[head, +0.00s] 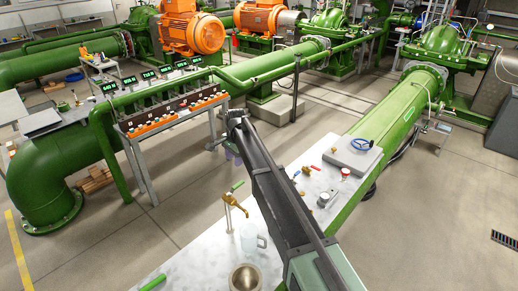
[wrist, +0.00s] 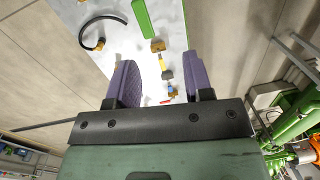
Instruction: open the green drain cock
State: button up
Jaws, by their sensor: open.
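The green drain cock handle (head: 238,186) is a short green lever on a brass tap (head: 233,203) at the left side of the white bench, beside my arm. In the wrist view a green bar (wrist: 144,18) with a brass piece (wrist: 158,45) next to it shows at the top, beyond the fingers; I take it to be this lever, but cannot be certain. My gripper (wrist: 160,68) is open, its two purple fingers apart with nothing held between them.
A clear jug (head: 251,238) stands below the tap, with a metal cup (head: 245,278) in front. A rack of displays (head: 160,110) stands left; open floor lies between.

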aim_at(238, 184)
jog(key=shift+n+h, duration=0.4)
jog(key=shift+h, duration=0.1)
jog(key=f+b, duration=0.3)
jog(key=f, duration=0.1)
jog(key=s+f+b, duration=0.1)
jog(key=f+b, duration=0.2)
jog(key=b, duration=0.1)
jog(key=d+f+b, duration=0.1)
jog(key=f+b, duration=0.3)
jog(key=shift+s+f, duration=0.2)
jog(key=shift+f, duration=0.1)
jog(key=shift+r, duration=0.2)
grip_shut()
